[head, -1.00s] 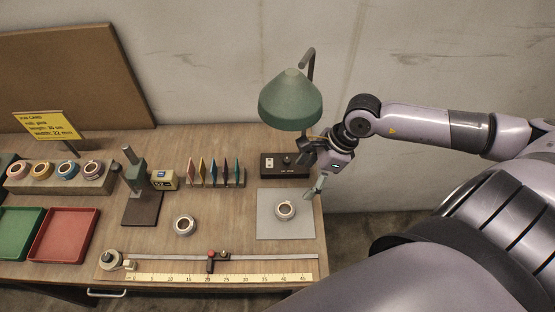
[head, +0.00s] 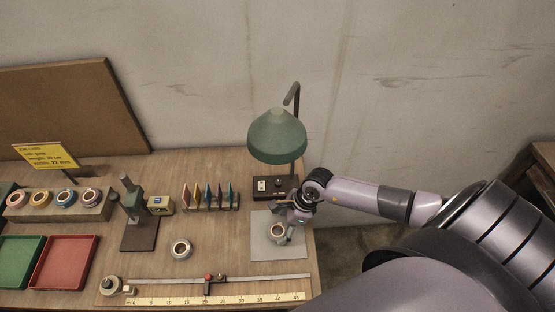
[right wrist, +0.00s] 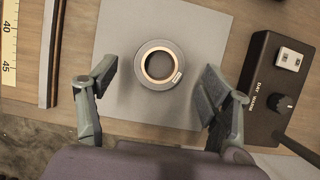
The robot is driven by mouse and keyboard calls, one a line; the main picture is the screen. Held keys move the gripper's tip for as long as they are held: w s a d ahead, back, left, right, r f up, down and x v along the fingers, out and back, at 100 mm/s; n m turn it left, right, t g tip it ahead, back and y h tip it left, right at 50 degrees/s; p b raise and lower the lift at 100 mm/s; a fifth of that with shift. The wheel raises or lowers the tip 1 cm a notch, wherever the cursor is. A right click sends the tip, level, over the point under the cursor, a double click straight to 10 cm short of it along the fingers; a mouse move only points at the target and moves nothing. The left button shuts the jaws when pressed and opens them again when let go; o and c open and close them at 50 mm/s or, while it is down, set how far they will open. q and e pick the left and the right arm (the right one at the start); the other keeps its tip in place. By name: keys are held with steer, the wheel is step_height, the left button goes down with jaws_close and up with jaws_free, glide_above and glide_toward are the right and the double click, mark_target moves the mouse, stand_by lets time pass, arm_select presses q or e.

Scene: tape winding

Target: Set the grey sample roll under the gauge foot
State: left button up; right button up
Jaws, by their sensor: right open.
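A grey roll (head: 278,232) with a pale core lies flat on the grey mat (head: 262,251) at the right of the bench. In the right wrist view, this roll (right wrist: 143,77) has a small label on its rim. My right gripper (head: 287,232) is over the mat, close to the roll; it also shows in the right wrist view (right wrist: 159,80), open and empty, one finger on each side of the roll, apart from it. A gauge stand (head: 138,236) with a dark base is left of centre; nothing shows under its foot. My left gripper is not in view.
A similar pale roll (head: 181,249) lies on the bare bench. A green lamp (head: 277,140) and black switch box (head: 270,189) stand behind the mat. A scaled rail (head: 170,288) runs along the front. Coloured rolls sit on a rack (head: 90,210) behind the red tray (head: 64,263).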

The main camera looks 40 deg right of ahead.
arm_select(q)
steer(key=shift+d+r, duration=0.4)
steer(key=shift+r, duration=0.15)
arm_select(e)
steer(key=shift+x, duration=1.4)
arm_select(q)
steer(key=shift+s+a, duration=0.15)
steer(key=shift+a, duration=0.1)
arm_select(e)
steer(key=c, duration=1.1)
steer(key=shift+o, duration=0.2)
steer(key=shift+r, duration=0.15)
